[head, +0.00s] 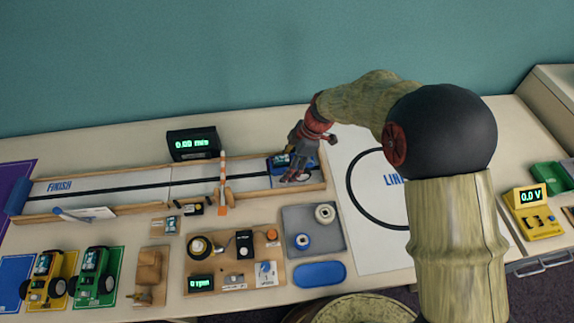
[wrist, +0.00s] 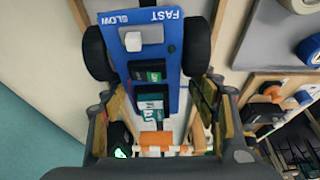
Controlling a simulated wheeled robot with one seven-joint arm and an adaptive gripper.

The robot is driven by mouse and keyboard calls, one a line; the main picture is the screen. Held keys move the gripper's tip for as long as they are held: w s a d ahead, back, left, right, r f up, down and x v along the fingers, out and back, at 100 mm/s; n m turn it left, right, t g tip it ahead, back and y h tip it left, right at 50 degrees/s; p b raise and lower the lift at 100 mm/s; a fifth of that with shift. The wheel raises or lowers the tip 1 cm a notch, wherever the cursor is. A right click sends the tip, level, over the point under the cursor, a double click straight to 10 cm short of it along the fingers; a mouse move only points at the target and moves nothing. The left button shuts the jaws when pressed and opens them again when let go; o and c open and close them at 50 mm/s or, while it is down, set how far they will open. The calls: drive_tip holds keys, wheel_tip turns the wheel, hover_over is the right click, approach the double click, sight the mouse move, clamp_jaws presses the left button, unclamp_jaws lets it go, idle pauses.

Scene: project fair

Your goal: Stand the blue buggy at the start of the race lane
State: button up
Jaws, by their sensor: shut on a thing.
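The blue buggy (wrist: 165,72) shows between the fingers of my gripper (wrist: 165,110) in the wrist view, with black wheels on both sides and a FAST/SLOW label with a white switch. In the head view the buggy (head: 280,160) is at the right end of the race lane (head: 145,190), opposite the FINISH end. My gripper (head: 294,170) reaches down over it, shut on it and hiding part of it. I cannot tell whether its wheels touch the lane.
An orange-and-white striped post (head: 222,180) stands across the lane. A speed display (head: 193,143) sits behind it. Yellow (head: 47,277) and green (head: 98,275) buggies stand front left; the blue mat (head: 15,275) is empty. A grey tray (head: 300,248) with rolls lies in front.

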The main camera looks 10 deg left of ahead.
drive_tip(key=shift+f+b, duration=0.35)
drive_tip(key=shift+b, duration=0.45)
idle(0.7)
idle(0.3)
drive_tip(key=o, duration=1.3)
drive_tip(key=v, duration=1.2)
